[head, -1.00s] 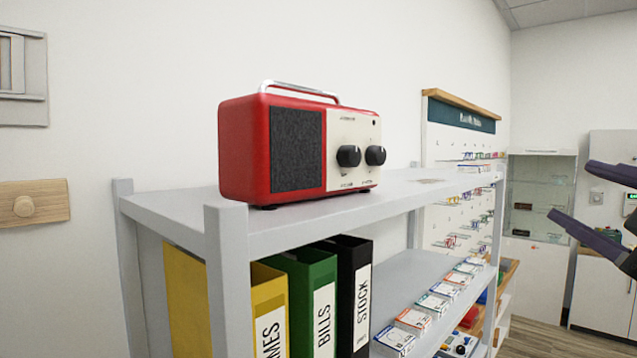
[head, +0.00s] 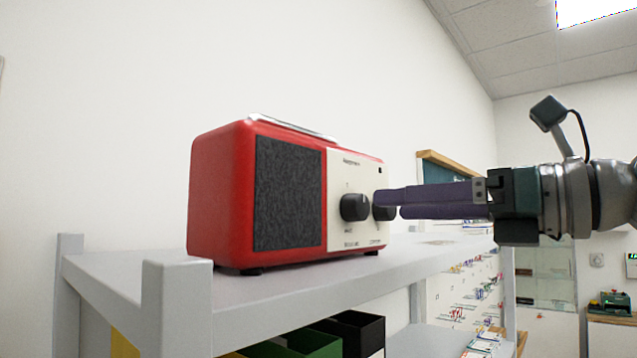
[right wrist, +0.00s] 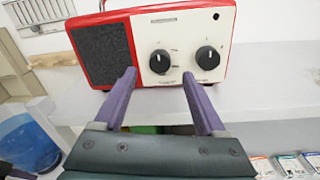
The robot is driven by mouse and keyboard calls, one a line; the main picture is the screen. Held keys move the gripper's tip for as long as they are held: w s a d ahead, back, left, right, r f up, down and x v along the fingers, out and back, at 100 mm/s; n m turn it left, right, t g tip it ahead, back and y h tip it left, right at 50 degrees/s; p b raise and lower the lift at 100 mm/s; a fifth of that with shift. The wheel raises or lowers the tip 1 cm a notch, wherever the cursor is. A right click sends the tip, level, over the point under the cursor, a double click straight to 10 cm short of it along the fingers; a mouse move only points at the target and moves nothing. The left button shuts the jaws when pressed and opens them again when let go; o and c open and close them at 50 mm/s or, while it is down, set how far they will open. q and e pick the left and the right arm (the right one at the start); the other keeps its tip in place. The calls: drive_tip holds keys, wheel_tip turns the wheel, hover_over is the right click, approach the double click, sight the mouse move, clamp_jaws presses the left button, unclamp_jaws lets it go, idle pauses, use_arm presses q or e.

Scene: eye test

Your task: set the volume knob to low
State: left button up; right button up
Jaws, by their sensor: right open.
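A red radio (head: 222,195) with a dark speaker grille and a cream panel stands on the grey shelf. Two black knobs are on the panel: a left knob (head: 354,207) and a right knob (head: 384,212), partly hidden by my fingers. They also show in the right wrist view, the left knob (right wrist: 160,62) and the right knob (right wrist: 207,57), each with a pale mark pointing roughly upward. The lettering is too small to tell which is volume. My right gripper (head: 389,203) is open and empty in front of the panel; in the wrist view its fingertips (right wrist: 160,76) are spread below the left knob. Contact is unclear.
The grey shelf (head: 300,285) has a raised corner post (head: 176,305) at front left. A display board is behind to the right. The shelf top right of the radio looks mostly clear.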

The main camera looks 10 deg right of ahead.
sight(364, 207)
drive_tip(key=p+x, duration=0.2)
drive_tip(key=x, duration=0.2)
drive_tip(key=shift+r, duration=0.2)
use_arm(q)
wheel_tip(364, 207, up, 3)
drive_tip(key=shift+r, duration=0.1)
use_arm(e)
drive_tip(key=shift+w+a+f, duration=0.2)
drive_tip(key=shift+w+a, duration=0.05)
use_arm(q)
drive_tip(key=shift+a, duration=0.1)
use_arm(e)
drive_tip(key=shift+c, duration=0.4)
clamp_jaws()
